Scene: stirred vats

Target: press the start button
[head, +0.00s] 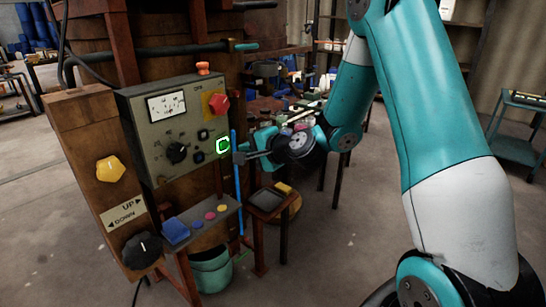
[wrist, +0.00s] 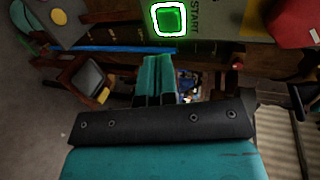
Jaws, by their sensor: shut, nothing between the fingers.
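The start button (head: 222,145) is a glowing green square with a white rim on the lower right corner of the grey control panel (head: 150,115). In the wrist view the start button (wrist: 168,20) shows at the top, just above the fingertips, with the word START beside it. My gripper (head: 238,158) is shut and empty, just to the right of the panel and slightly below the button. In the wrist view its teal fingers (wrist: 160,60) are together and point up toward the button. I cannot tell exactly how large the gap is; no contact shows.
A red knob (head: 218,103) on a yellow plate and a black dial (head: 176,152) are on the same panel. A wooden post with a yellow knob (head: 110,169) stands left. A small shelf (head: 217,225) juts out below. A blue rod (head: 237,185) stands beside the panel.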

